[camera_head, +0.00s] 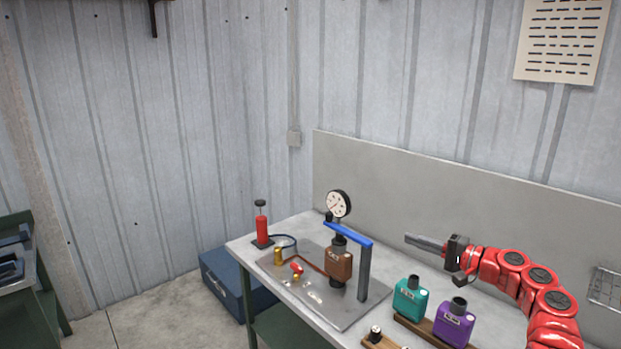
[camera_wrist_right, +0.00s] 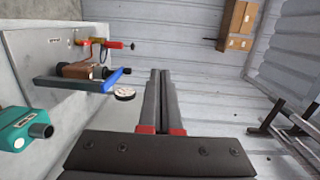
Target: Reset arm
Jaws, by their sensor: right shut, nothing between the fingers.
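My right arm is red and comes in from the right in the head view. Its gripper (camera_head: 424,243) points left, above the workbench (camera_head: 325,323). The gripper also shows in the right wrist view (camera_wrist_right: 160,76), where its two dark fingers lie together with nothing between them. A brown muffler (camera_head: 338,264) sits in a test stand with a blue bar (camera_head: 348,235) and a round gauge (camera_head: 339,204), to the left of and below the gripper. A teal muffler (camera_head: 410,299) and a purple muffler (camera_head: 453,325) stand below the gripper. My left gripper is not in view.
A red hand pump (camera_head: 262,227) stands at the bench's far left. A blue box (camera_head: 236,285) is on the floor beside the bench. A grey panel (camera_head: 430,178) rises behind the bench. Cardboard boxes (camera_wrist_right: 237,24) show in the right wrist view. The air around the gripper is clear.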

